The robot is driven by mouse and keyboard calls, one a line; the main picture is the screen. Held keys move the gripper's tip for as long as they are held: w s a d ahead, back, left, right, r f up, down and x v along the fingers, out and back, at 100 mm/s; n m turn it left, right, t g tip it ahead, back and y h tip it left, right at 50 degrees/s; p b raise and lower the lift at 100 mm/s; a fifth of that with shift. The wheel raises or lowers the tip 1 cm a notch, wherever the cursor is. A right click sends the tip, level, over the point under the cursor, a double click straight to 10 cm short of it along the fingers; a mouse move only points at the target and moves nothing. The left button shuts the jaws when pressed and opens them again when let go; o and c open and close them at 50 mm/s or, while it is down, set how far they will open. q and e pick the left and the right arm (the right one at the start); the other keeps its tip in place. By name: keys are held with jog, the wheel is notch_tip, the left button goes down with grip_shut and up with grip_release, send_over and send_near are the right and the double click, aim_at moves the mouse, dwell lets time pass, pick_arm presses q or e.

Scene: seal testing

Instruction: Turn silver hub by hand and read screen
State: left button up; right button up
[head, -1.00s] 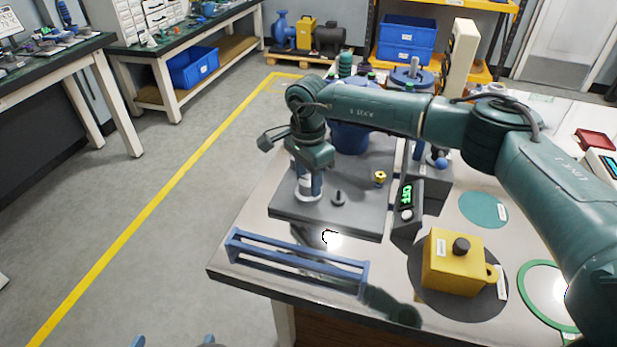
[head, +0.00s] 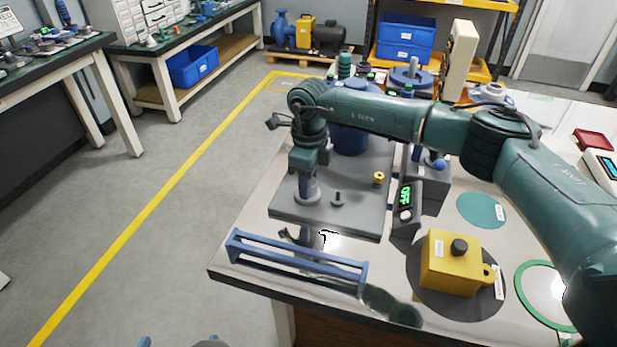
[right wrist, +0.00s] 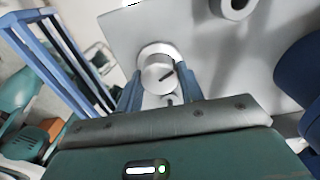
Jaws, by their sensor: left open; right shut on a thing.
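The silver hub (right wrist: 158,72) shows in the right wrist view as a round, pale metal knob with a dark mark on its face. My right gripper (right wrist: 157,88) is shut on it, with a blue finger on each side. In the head view my right gripper (head: 308,192) points down onto the grey base plate (head: 350,222), and the hub is mostly hidden there. The small dark screen (head: 405,197) right of the plate shows green text that seems to read OFF. My left gripper (head: 178,342) is open at the bottom edge, with only its blue fingertips in view.
A blue rack (head: 295,262) lies along the table's front edge. A dark peg (head: 338,198) and a small brass piece (head: 379,178) stand on the plate. A yellow box (head: 452,265) with a black knob sits to the right. The floor left of the table is clear.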

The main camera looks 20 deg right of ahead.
jog(key=m+p, duration=0.1)
jog(key=m, duration=0.4)
jog(key=shift+m, duration=0.3)
jog(key=shift+m+p, duration=0.65)
jog(key=shift+m, duration=1.65)
jog(key=o, duration=1)
notch_tip(320, 180, up, 13)
jog(key=shift+r, duration=0.1)
jog(key=shift+s, duration=0.1)
